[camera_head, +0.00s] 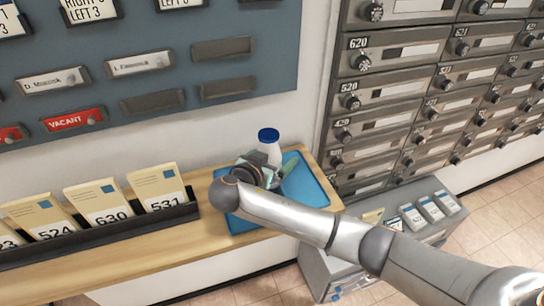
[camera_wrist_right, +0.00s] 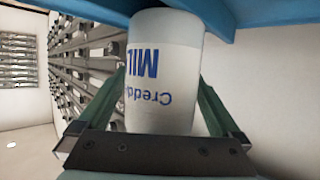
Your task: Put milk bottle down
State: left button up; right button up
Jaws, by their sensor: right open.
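The white milk bottle (camera_head: 270,151) with a blue cap stands upright at the back of the blue tray (camera_head: 318,190), near the wall; its base is hidden behind my gripper. My right gripper (camera_head: 276,170) is over the tray at the bottle. In the right wrist view the picture is upside down, and the bottle (camera_wrist_right: 160,75) with blue lettering sits between the two green fingers. The fingers are spread on either side of it, with a gap visible on the right. A blue surface, the tray (camera_wrist_right: 245,12), shows at the top there. My left gripper is out of view.
A black rack (camera_head: 100,232) with numbered envelopes stands on the wooden shelf (camera_head: 130,258) left of the tray. Metal mailboxes (camera_head: 400,90) line the wall at right. A grey box (camera_head: 415,200) with cards stands below them. A name board (camera_head: 130,70) hangs above the shelf.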

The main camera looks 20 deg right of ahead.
grip_shut()
dwell(0.9)
jog(key=shift+r, duration=0.15)
